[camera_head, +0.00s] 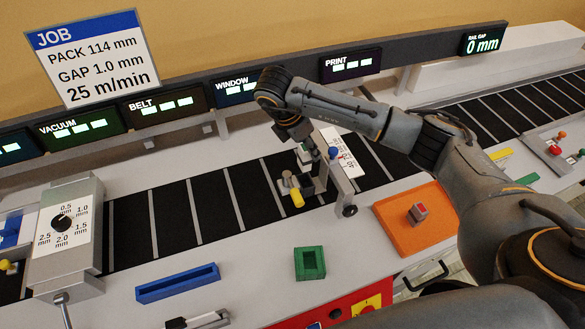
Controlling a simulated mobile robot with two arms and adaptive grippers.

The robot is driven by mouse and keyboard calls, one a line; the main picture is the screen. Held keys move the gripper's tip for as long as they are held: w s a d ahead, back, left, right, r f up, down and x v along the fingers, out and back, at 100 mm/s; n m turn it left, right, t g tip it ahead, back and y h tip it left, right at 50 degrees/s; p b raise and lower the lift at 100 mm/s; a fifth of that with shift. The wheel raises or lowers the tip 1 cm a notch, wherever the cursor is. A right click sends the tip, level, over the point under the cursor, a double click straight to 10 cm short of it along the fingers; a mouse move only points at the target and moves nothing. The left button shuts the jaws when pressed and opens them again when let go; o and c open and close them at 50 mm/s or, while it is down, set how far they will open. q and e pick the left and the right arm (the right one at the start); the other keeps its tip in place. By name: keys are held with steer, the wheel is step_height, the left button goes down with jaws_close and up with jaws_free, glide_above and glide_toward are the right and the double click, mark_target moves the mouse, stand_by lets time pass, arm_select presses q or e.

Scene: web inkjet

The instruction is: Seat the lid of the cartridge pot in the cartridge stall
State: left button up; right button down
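My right gripper (308,166) reaches down over the black belt (228,205), its arm coming in from the right. Its fingers are small and partly covered by a grey bracket (343,190), so I cannot tell whether they hold anything. Close below it are a yellow cylinder (297,198) and a small dark block. A green open-topped box (310,263) stands in front. I cannot tell which piece is the cartridge pot's lid or which is the stall. My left gripper is not in view.
A blue tray (178,284) lies on the front ledge. A grey dial box (65,235) stands at the left. Lit panels line the back rail (300,75). A red panel (345,308) is at the front edge. The ledge between the blue tray and green box is clear.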

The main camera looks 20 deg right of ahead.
mark_target(311, 164)
steer(key=f+b, duration=0.1)
steer(key=s+f+b, duration=0.1)
steer(key=f+b, duration=0.1)
steer(key=f, duration=0.1)
steer(key=shift+s+f, duration=0.1)
steer(key=shift+s, duration=0.2)
steer(key=shift+w+f+b, duration=0.15)
steer(key=shift+f+b, duration=0.15)
steer(key=shift+f, duration=0.3)
steer(key=shift+w+f+b, duration=0.15)
steer(key=shift+f+b, duration=0.15)
steer(key=shift+f, duration=0.3)
step_height(311, 164, down, 3)
steer(key=shift+r+b, duration=0.2)
steer(key=shift+b, duration=0.55)
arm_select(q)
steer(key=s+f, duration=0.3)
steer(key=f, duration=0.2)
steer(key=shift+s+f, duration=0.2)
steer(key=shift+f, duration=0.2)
arm_select(e)
steer(key=c, duration=0.8)
jaws_free()
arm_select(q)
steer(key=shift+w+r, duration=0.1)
